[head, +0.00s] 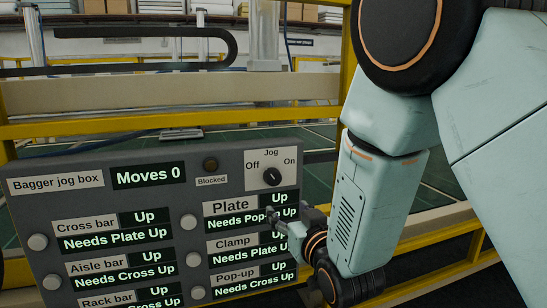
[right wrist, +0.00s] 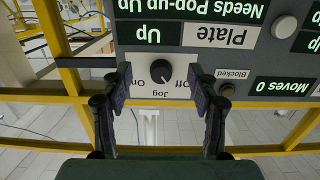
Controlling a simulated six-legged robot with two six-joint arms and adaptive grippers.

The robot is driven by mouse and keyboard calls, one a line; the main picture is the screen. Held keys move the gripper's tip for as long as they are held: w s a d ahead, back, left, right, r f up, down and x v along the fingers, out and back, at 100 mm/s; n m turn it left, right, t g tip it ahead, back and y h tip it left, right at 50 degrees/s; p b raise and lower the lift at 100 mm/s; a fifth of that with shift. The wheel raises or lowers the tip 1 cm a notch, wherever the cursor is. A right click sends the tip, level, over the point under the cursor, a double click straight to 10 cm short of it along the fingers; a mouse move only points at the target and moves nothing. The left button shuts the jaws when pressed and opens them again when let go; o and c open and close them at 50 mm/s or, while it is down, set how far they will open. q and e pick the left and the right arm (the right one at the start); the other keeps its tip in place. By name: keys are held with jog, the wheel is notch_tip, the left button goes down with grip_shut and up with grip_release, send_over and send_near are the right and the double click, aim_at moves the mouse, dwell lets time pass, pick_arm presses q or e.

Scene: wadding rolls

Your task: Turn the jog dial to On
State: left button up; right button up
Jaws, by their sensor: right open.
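The jog dial (head: 271,177) is a round black knob with a white mark on a white plate, at the upper right of the grey Bagger jog box (head: 122,157). Its mark appears to point up-left, toward Off; On is to the right. My right gripper (head: 275,216) shows small in the head view, in front of the panel and below the dial, covering part of the Plate display. In the upside-down right wrist view the dial (right wrist: 161,73) lies between the open, empty fingers (right wrist: 160,80), with a gap on each side. My left gripper is out of view.
The box carries several round grey buttons (head: 189,222) beside labelled displays. The Blocked lamp (head: 211,164) is dark, left of the dial. Moves reads 0. A yellow rail (head: 100,127) runs behind the box. My right arm hides the area right of the panel.

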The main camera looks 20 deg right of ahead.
send_near(274, 178)
jog(key=w, duration=0.1)
jog(key=shift+t, duration=0.4)
jog(key=w, duration=0.2)
jog(key=w+p, duration=0.1)
jog(key=w, duration=0.2)
jog(key=w+p, duration=0.1)
jog(key=w, duration=0.2)
jog(key=shift+d+f, duration=0.15)
jog(key=shift+f, duration=0.15)
jog(key=shift+w, duration=0.1)
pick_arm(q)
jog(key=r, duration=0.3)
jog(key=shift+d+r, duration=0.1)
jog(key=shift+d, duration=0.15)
pick_arm(e)
jog(key=shift+a, duration=0.2)
